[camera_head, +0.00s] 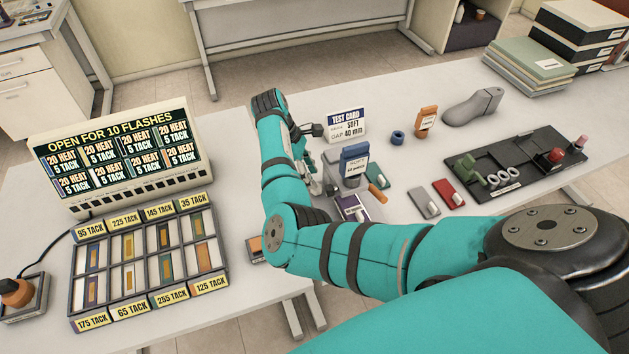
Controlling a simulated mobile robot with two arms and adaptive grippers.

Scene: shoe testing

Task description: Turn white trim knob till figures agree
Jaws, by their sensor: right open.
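My right arm reaches in from the right across the table. Its gripper (316,180) is partly hidden by my own arm, low beside a grey block with a blue top piece (355,160). The gripper is open, and I see nothing held in it. A small purple and white device (350,207) lies just in front of the block, partly behind my arm. I cannot make out a white trim knob or read any figures on the device. My left gripper is not in view.
A lit sign panel (120,152) and a compartment tray (148,262) with tack labels stand at left. A blue ring (398,137), an orange block (426,120), a grey shoe last (473,107) and a black tray (540,150) lie at right. The back middle table is clear.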

